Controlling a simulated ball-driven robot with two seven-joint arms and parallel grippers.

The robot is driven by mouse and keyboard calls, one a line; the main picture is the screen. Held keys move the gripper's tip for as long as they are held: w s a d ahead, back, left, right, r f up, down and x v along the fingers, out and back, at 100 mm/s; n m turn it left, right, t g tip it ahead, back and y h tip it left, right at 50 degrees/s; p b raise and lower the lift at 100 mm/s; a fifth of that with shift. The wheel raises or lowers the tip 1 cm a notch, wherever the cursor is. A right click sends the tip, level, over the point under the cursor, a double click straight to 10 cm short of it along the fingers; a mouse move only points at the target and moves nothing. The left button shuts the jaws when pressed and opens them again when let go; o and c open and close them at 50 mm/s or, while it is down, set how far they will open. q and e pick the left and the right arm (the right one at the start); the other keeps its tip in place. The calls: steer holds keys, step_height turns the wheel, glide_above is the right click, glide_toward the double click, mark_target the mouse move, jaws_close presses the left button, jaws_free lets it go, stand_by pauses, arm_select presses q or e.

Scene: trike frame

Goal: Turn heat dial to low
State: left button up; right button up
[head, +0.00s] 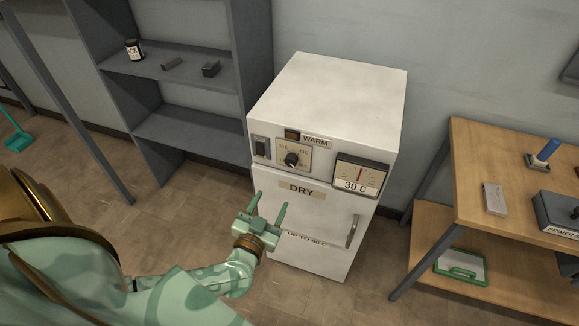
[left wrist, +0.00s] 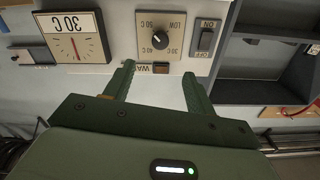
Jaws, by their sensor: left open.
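The heat dial (head: 292,159) is a black round knob on a tan plate, on the white dryer cabinet's upper front, below the WARM label. In the left wrist view, which is upside down, the dial (left wrist: 160,40) shows with LOW, 30 C, 40 C and 50 C marks around it. Its exact pointer setting is too small to tell surely. My left gripper (head: 270,202) is open and empty, in front of the cabinet and below the dial. Its two fingers (left wrist: 158,70) point toward the panel, apart from the dial. My right gripper is not in view.
An ON/OFF switch (head: 260,147) sits left of the dial, and a 30 C gauge (head: 359,176) sits right. The cabinet door has a vertical handle (head: 352,231). A grey shelf (head: 185,127) stands left and a wooden table (head: 520,165) right.

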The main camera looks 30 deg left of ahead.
mark_target(290, 163)
arm_select(q)
steer(key=b+x, duration=0.3)
steer(key=x, duration=1)
steer(key=shift+w+f+b, duration=0.1)
steer(key=shift+f+b, duration=0.05)
steer(key=shift+b, duration=0.15)
steer(key=shift+w+a, duration=0.15)
steer(key=shift+w, duration=0.4)
steer(key=c, duration=1)
